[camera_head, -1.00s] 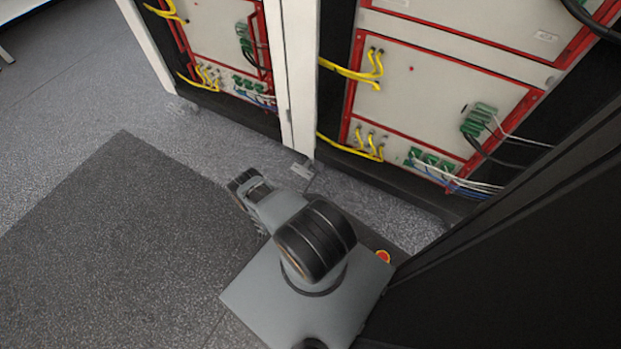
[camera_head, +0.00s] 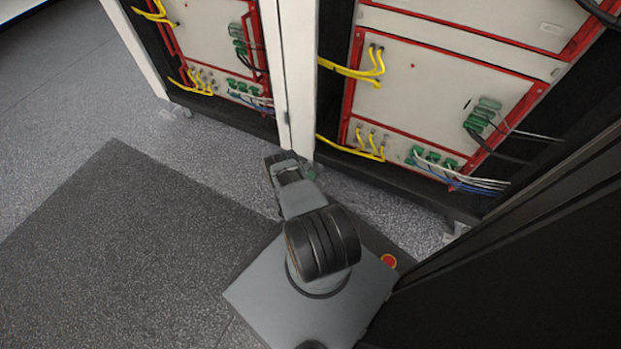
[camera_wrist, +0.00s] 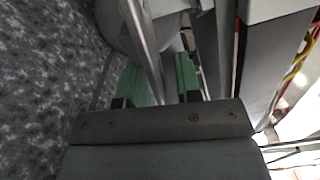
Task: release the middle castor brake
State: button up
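The middle castor stands under the white post between the two cabinet bays. In the head view my arm's end covers it now. In the wrist view grey metal parts, probably the castor (camera_wrist: 165,8), show just beyond the fingers at the top. I cannot make out the brake lever for certain. My gripper (camera_head: 312,172) is low by the foot of the post. In the wrist view its two green fingers (camera_wrist: 158,75) stand apart, with a thin grey metal strip (camera_wrist: 143,45) seen between or beyond them. I cannot tell whether they touch it.
The left castor (camera_head: 178,108) and right castor (camera_head: 455,230) show under the cabinet. The cabinet (camera_head: 400,110) holds red-framed units with yellow cables (camera_head: 350,70). A dark panel (camera_head: 520,270) stands close on the right. The grey floor (camera_head: 100,210) at left is open.

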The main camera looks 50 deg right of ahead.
grip_shut()
dwell(0.3)
jog(key=n, duration=0.1)
jog(key=r+n, duration=0.1)
jog(key=n, duration=0.3)
jog(key=shift+r, duration=0.35)
grip_release()
